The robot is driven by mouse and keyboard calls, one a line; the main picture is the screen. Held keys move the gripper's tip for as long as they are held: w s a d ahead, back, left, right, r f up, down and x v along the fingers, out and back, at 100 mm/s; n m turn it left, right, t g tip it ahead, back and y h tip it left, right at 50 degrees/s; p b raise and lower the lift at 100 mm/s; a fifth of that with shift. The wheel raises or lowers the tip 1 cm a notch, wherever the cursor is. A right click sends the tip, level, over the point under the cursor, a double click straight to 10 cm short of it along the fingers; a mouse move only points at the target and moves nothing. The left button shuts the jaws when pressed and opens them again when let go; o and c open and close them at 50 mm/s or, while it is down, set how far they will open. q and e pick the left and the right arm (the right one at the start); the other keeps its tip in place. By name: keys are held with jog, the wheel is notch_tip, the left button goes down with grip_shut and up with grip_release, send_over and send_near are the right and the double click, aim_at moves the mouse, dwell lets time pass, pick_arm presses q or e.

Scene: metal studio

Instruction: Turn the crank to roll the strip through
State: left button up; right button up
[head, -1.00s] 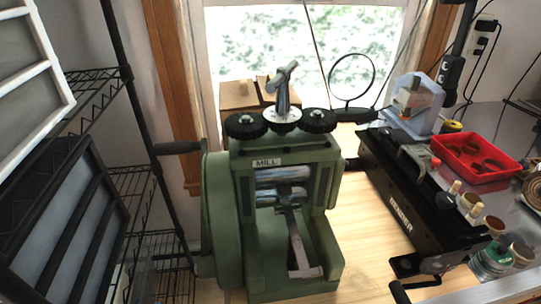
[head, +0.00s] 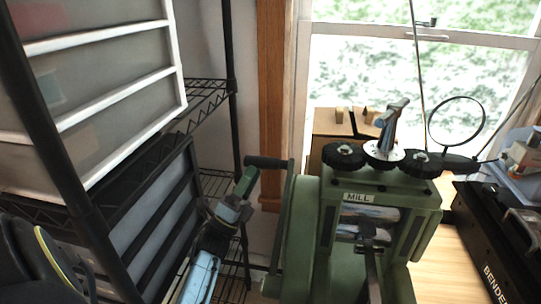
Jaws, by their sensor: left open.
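The green rolling mill (head: 340,200), marked MILL, stands right of centre in the head view. Its crank handle (head: 270,162) is a dark grip sticking out to the left, at the top of the crank arm (head: 290,215) on the mill's left side. The metal strip (head: 371,262) sits at the shiny rollers (head: 365,213) and runs down toward the front; its lower end is cut off by the frame. My left gripper (head: 247,182) is open, just below the handle's left end. I cannot tell whether it touches the handle. My right gripper is not in view.
A black wire shelf (head: 205,95) and white-framed drawers (head: 100,105) stand close on the left. A black bender (head: 490,240) lies on the wooden bench (head: 450,265) at right. A window (head: 370,70) is behind the mill.

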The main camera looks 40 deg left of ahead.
pick_arm(q)
jog(key=p+x, duration=0.1)
jog(key=x, duration=0.5)
jog(key=shift+w+r, duration=0.15)
jog(key=shift+w, duration=0.1)
grip_shut()
